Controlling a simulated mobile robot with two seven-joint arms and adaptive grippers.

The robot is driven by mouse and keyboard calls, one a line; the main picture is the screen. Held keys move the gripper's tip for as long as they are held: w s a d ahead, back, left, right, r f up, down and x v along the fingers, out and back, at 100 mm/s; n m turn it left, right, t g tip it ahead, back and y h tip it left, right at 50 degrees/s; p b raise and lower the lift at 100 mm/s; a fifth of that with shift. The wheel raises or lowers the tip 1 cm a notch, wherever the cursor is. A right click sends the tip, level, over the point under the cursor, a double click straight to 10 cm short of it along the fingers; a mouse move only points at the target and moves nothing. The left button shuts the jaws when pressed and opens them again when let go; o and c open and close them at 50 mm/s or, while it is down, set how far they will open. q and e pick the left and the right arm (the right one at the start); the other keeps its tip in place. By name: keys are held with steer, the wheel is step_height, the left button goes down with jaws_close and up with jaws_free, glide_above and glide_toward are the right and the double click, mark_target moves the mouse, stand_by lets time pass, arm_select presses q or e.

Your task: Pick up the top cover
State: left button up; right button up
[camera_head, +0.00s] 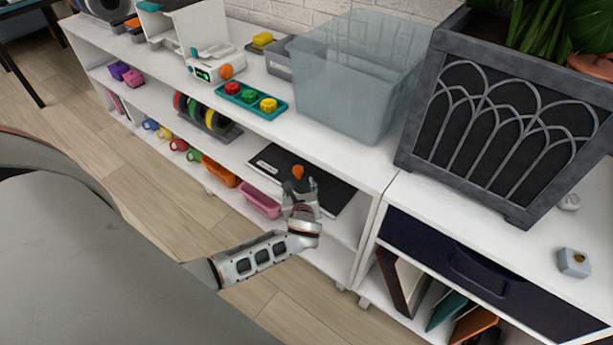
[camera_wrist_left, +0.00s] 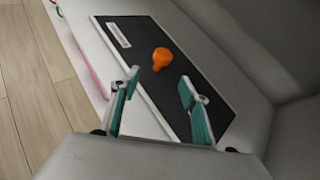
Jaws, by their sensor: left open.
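A flat black panel (camera_head: 283,158) with a white label and an orange knob (camera_head: 298,171) lies on the middle shelf; it looks like the top cover. In the left wrist view the black panel (camera_wrist_left: 140,36) lies ahead of the fingers, with the orange knob (camera_wrist_left: 161,58) upright on it. My left gripper (camera_head: 300,190) is open and empty at the shelf front, over the near part of the panel. Its two fingers (camera_wrist_left: 158,80) point toward the knob, with the knob just beyond the fingertips, apart from them. My right gripper is not in view.
The upper shelf (camera_head: 375,172) is above and behind the panel. A pink bin (camera_head: 260,201) and an orange bin (camera_head: 219,172) stand left of it. A clear grey tub (camera_head: 350,85) and a teal tray (camera_head: 249,100) stand on top. A large planter (camera_head: 500,130) is at right.

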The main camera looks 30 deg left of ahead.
mark_target(298, 173)
arm_select(q)
steer(key=shift+w+a+m+y, duration=0.4)
steer(key=shift+w+a, duration=0.3)
steer(key=b+x, duration=0.3)
steer(key=x, duration=0.4)
steer(key=shift+w+r, duration=0.15)
steer(key=shift+r, duration=0.15)
jaws_close()
